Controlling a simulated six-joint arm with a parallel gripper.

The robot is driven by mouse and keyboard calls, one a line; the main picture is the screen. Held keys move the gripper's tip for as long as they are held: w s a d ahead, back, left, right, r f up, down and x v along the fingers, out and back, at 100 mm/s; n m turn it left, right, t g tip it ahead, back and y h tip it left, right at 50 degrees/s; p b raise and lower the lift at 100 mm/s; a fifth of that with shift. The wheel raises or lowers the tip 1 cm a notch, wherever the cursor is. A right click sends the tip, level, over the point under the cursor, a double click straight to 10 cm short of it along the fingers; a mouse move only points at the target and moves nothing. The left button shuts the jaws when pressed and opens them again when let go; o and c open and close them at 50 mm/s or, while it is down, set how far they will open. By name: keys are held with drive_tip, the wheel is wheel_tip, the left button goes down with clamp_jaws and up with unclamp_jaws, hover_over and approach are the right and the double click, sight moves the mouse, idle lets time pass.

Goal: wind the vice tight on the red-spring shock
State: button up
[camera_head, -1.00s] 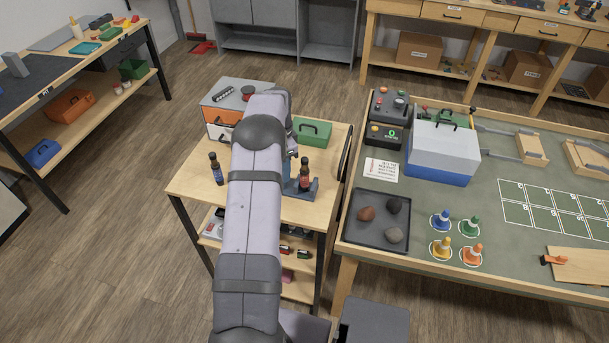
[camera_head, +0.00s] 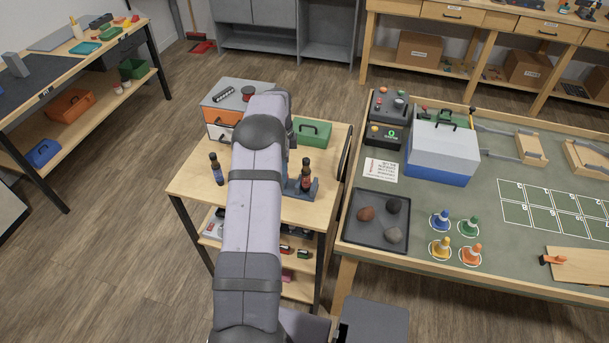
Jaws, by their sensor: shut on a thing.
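The vice (camera_head: 314,190) is a blue-grey block on the small wooden cart, just right of my forearm. The red-spring shock (camera_head: 306,178) stands upright at the vice, its dark top showing. How closely the jaws press on it is too small to tell. My gripper is hidden behind the arm, as is any vice handle.
A drawer unit (camera_head: 222,116) and a green toolbox (camera_head: 312,132) stand at the back of the cart (camera_head: 195,182). To the right, a green-topped table holds a dark tray of rocks (camera_head: 352,232), a blue-and-white box (camera_head: 443,155) and small cones. The cart's front left is clear.

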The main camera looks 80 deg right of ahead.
idle(0.3)
drive_tip(key=shift+m, duration=1.5)
drive_tip(key=shift+m, duration=1.5)
drive_tip(key=shift+m, duration=1.5)
drive_tip(key=shift+m, duration=1.5)
